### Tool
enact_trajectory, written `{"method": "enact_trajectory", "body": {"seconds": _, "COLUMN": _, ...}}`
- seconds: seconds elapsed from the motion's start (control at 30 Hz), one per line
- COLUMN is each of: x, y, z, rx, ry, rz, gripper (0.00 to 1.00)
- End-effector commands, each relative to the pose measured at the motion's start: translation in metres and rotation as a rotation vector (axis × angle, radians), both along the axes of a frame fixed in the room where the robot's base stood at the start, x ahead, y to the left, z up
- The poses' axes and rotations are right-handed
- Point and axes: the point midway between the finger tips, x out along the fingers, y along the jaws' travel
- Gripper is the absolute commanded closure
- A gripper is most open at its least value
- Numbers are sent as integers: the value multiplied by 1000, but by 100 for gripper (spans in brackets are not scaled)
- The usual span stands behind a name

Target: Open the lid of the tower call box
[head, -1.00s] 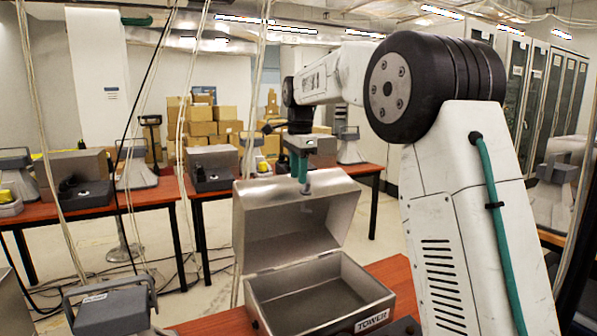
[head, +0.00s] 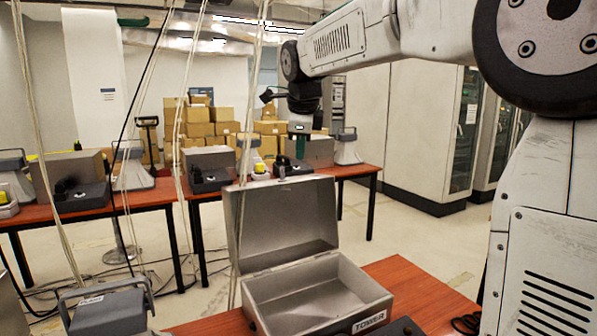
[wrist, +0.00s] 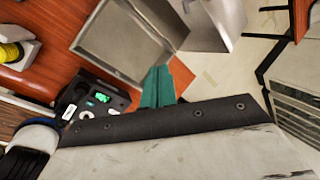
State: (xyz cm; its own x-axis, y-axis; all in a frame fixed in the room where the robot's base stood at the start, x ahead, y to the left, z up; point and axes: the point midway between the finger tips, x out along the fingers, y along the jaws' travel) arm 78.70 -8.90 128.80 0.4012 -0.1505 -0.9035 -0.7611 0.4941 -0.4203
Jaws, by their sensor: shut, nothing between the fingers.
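The tower call box is a grey metal box with a "TOWER" label on its front. Its open base (head: 262,292) sits on the red-brown table. Its lid (head: 285,222) stands up from the rear hinge, wide open, showing its inner face. In the wrist view the open base (wrist: 85,38) is at upper left and the lid (wrist: 215,25) is to its right. My gripper (head: 300,156) is above the lid's top edge in the head view, apart from it in the picture. Its green fingers (wrist: 160,72) are together and empty in the wrist view.
A dark panel with green buttons (wrist: 98,100) lies in front of the box. A grey call unit (head: 108,310) stands at lower left. Cables hang at left. A rear table (head: 155,192) holds more boxes and units.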

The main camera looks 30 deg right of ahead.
Motion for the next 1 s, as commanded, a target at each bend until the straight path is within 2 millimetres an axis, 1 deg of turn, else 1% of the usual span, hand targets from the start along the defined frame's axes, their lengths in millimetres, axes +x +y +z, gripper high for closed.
{"method": "enact_trajectory", "body": {"seconds": 0.13, "x": 5, "y": -1, "z": -9, "rx": 7, "ry": -3, "rz": -14, "gripper": 100}}
{"method": "enact_trajectory", "body": {"seconds": 0.23, "x": 11, "y": -4, "z": -23, "rx": 6, "ry": -2, "rz": -14, "gripper": 100}}
{"method": "enact_trajectory", "body": {"seconds": 0.6, "x": 42, "y": -15, "z": -94, "rx": 6, "ry": 0, "rz": -12, "gripper": 100}}
{"method": "enact_trajectory", "body": {"seconds": 0.7, "x": 59, "y": -23, "z": -87, "rx": 6, "ry": -4, "rz": -13, "gripper": 100}}
{"method": "enact_trajectory", "body": {"seconds": 0.8, "x": 69, "y": -27, "z": -85, "rx": 6, "ry": -3, "rz": -12, "gripper": 100}}
{"method": "enact_trajectory", "body": {"seconds": 1.0, "x": 77, "y": -30, "z": -83, "rx": 5, "ry": -3, "rz": -11, "gripper": 100}}
